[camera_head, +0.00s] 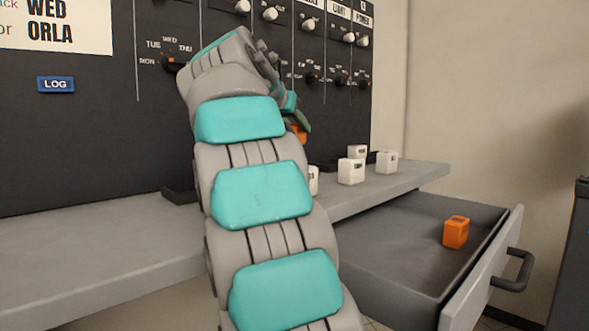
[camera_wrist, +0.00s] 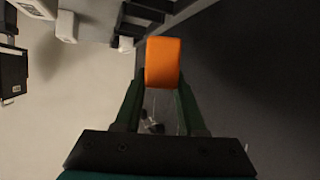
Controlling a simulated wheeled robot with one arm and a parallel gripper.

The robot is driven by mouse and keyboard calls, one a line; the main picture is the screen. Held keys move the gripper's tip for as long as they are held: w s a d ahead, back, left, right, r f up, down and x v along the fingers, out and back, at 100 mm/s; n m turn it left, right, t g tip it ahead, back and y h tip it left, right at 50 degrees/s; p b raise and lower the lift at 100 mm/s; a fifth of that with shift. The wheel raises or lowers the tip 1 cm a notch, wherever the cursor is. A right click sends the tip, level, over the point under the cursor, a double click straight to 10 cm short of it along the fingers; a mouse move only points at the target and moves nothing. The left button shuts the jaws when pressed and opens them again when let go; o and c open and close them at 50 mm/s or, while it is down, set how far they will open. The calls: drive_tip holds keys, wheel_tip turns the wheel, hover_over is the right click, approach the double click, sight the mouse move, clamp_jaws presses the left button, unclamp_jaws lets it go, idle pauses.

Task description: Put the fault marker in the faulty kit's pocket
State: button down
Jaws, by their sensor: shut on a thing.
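My gripper (camera_wrist: 163,84) is shut on an orange block (camera_wrist: 163,62), with one green finger on each side of it. In the head view my arm hides most of the gripper, and only part of the held orange block (camera_head: 298,132) shows beside it, in front of the dark panel and above the shelf. A second orange block (camera_head: 456,232) with a dark label lies in the open drawer. Several white labelled blocks (camera_head: 351,171) stand on the shelf. A dark, low pocket (camera_head: 180,195) sits on the shelf left of my arm; others are partly hidden.
The dark panel (camera_head: 90,140) carries knobs, a sign reading WED and ORLA, and a blue LOG plate (camera_head: 56,84). The grey shelf (camera_head: 90,240) runs below it. The drawer (camera_head: 400,250) stands pulled out at the right, with a dark handle (camera_head: 514,270).

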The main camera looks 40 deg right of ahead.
wheel_tip(320, 180, down, 7)
drive_tip(key=b, duration=0.4)
drive_tip(key=shift+f, duration=0.1)
drive_tip(key=shift+f+b, duration=0.15)
drive_tip(key=shift+b, duration=0.15)
drive_tip(key=c, duration=0.5)
unclamp_jaws()
drive_tip(key=shift+r+p, duration=0.3)
drive_tip(key=v, duration=1.2)
drive_tip(key=shift+f, duration=0.1)
